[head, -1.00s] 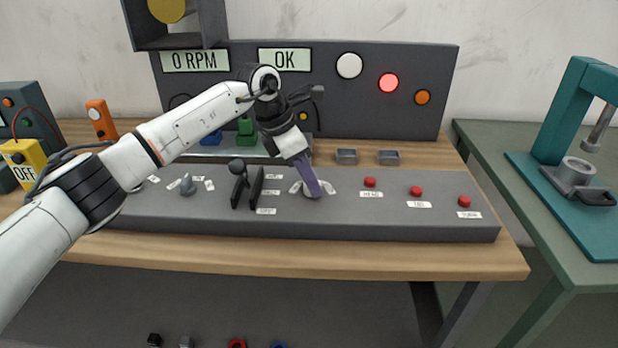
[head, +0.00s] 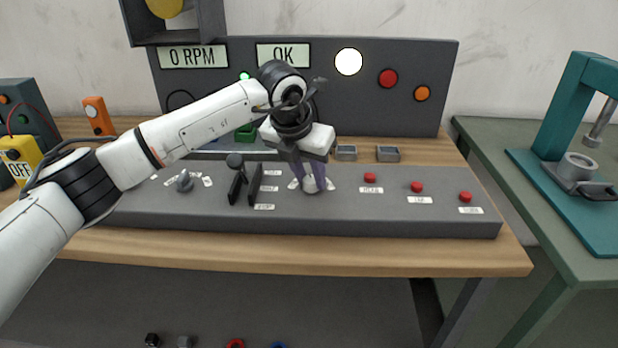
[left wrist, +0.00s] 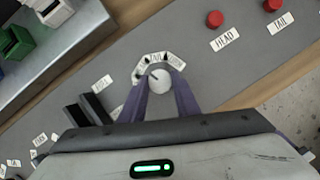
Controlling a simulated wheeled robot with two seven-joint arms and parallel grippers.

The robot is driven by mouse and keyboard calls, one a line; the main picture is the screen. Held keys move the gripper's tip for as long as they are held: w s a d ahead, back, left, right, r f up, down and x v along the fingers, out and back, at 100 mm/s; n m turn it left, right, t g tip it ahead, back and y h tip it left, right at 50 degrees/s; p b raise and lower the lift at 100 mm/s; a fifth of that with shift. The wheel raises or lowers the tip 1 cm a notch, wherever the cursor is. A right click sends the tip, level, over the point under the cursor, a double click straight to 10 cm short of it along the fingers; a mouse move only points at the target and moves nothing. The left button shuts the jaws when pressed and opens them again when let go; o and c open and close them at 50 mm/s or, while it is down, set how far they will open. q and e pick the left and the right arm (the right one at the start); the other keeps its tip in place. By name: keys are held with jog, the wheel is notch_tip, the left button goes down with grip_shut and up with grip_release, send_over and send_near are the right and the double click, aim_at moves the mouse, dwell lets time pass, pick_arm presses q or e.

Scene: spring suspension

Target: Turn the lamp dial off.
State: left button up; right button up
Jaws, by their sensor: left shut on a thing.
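The lamp dial (head: 312,184) is a pale round knob on the grey console's sloped top, with small labels fanned around its far side. My left gripper (head: 310,189) comes down on it from behind, with a purple finger on each side. In the left wrist view the dial (left wrist: 159,80) sits between the two purple fingers (left wrist: 160,88), which are shut on it. A dark mark on the dial points to the upper left there. My right gripper is not in view.
The back panel has a bright white lamp (head: 348,62), a dark red lamp (head: 388,78) and an orange lamp (head: 423,93). Red buttons (head: 417,187) stand right of the dial. The front console edge is clear.

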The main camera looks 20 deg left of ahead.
pick_arm(q)
jog(key=shift+d+n+y+b, duration=0.1)
jog(key=shift+n+y+b, duration=0.3)
jog(key=shift+n, duration=0.6)
jog(key=n+y+b, duration=0.1)
jog(key=n, duration=0.2)
jog(key=shift+d+n, duration=0.15)
jog(key=shift+n, duration=0.15)
jog(key=shift+w+n+g+y+b, duration=0.1)
jog(key=shift+n+g+y+b, duration=0.2)
jog(key=shift+n+y+b, duration=0.55)
jog(key=shift+n, duration=1.15)
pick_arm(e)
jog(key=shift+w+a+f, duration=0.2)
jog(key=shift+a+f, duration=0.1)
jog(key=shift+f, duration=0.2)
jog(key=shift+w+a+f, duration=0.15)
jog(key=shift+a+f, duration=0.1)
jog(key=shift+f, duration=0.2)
pick_arm(q)
jog(key=o, duration=1)
jog(key=shift+o, duration=0.2)
jog(key=shift+g, duration=0.3)
